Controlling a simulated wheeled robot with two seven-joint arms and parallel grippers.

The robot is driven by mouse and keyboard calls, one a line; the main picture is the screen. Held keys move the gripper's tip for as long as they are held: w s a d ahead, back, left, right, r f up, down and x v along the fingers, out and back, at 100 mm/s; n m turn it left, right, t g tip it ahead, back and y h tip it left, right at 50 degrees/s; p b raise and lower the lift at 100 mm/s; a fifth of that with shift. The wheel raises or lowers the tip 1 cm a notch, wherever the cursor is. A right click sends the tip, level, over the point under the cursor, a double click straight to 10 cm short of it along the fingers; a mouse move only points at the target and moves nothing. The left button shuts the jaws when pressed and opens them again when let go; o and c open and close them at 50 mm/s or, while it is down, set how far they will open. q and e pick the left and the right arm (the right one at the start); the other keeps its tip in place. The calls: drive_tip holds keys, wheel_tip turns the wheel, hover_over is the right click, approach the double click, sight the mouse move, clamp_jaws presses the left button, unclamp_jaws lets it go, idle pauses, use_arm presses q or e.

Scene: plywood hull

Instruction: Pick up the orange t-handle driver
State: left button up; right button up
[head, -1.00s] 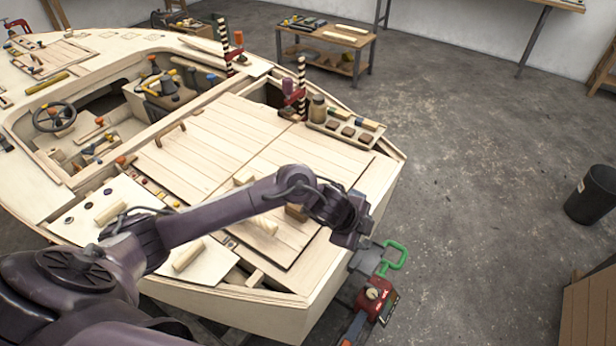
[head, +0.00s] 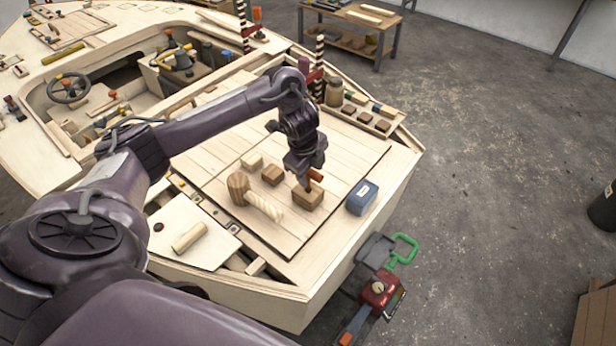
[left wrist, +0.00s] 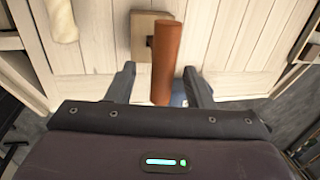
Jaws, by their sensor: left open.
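The orange t-handle driver (head: 316,175) stands with its handle above a brown wooden block (head: 308,198) on the hull deck. My left gripper (head: 304,170) is just over it and partly hides it. In the left wrist view the orange handle (left wrist: 167,60) is a long bar lying between the two open fingers (left wrist: 160,72), with space on both sides. The block (left wrist: 140,22) shows behind it there, and the driver's lower end is hidden. My right gripper is not in view.
On the deck nearby are a blue box (head: 362,197) to the right, a wooden mallet (head: 252,196) and small wooden blocks (head: 272,174) to the left. A rack with bottles and blocks (head: 357,113) lies behind.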

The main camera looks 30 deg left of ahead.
use_arm(q)
drive_tip(key=shift+w+f, duration=0.25)
drive_tip(key=shift+f, duration=0.5)
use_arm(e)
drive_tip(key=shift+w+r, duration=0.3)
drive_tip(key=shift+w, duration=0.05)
use_arm(q)
drive_tip(key=shift+c, duration=0.5)
clamp_jaws()
drive_tip(key=shift+r, duration=0.1)
